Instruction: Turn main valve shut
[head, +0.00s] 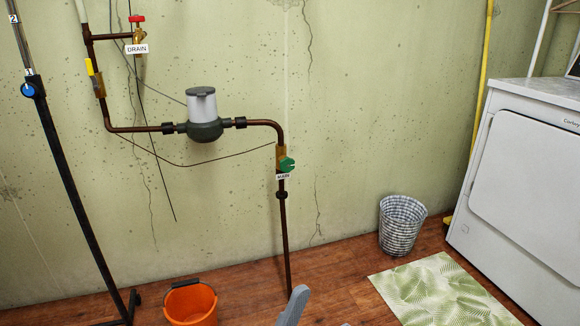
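The main valve (281,156) is a brass body on the vertical copper pipe below the meter, with a green handle (287,164) on its right side. A white tag (283,176) reading "MAIN" sits just under it. I cannot tell from the handle whether the valve is open or shut. Nothing touches the handle. A rounded grey piece (292,306) rises from the bottom edge, well below the valve; it may be part of my arm. Neither gripper is clearly in view.
A water meter (204,115), a red-handled drain valve (137,20) and a yellow-handled valve (95,75) are on the pipework. An orange bucket (190,303), a wastebasket (401,226), a leaf-patterned mat (440,291) and a white appliance (525,180) stand around.

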